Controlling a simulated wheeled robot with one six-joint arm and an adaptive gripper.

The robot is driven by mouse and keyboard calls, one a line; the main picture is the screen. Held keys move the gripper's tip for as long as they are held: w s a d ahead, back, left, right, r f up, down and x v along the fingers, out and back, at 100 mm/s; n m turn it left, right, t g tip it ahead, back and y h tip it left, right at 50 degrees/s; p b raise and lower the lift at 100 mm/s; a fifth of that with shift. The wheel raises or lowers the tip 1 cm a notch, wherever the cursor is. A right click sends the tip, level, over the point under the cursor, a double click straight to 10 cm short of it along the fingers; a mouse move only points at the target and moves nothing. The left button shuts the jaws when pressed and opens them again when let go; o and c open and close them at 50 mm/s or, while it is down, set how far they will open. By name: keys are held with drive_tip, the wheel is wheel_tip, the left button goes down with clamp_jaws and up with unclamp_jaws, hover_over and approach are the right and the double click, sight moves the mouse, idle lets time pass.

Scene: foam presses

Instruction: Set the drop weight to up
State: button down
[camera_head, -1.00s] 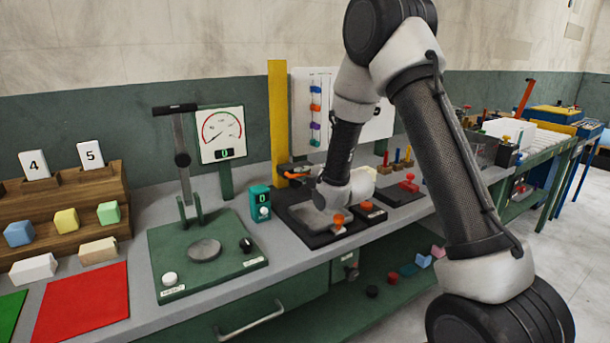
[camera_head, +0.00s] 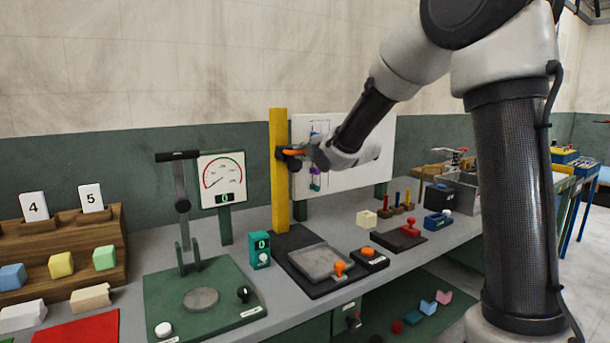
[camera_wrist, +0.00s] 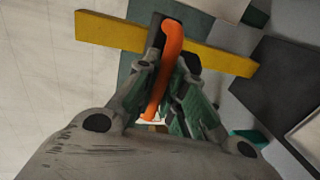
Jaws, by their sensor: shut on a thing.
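The drop weight is a dark block (camera_head: 283,154) with an orange handle (camera_head: 293,152), on a tall yellow post (camera_head: 280,195). It sits in the upper part of the post, well above the dark base (camera_head: 285,242). My gripper (camera_head: 304,154) reaches it from the right and is shut on the orange handle. In the wrist view the handle (camera_wrist: 167,60) runs between the fingers of my gripper (camera_wrist: 168,72), and the post (camera_wrist: 105,30) crosses behind. The fingers partly hide the block.
A white board (camera_head: 345,180) stands behind my gripper. On the base below are a grey plate (camera_head: 318,262) and an orange knob (camera_head: 339,267); an orange button box (camera_head: 368,257) is beside it. A teal counter (camera_head: 259,250) and a dial gauge (camera_head: 223,178) stand left.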

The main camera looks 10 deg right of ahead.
drive_tip(key=shift+r, duration=1.55)
drive_tip(key=c, duration=1.5)
unclamp_jaws()
drive_tip(key=shift+f, duration=0.1)
drive_tip(key=v, duration=1.2)
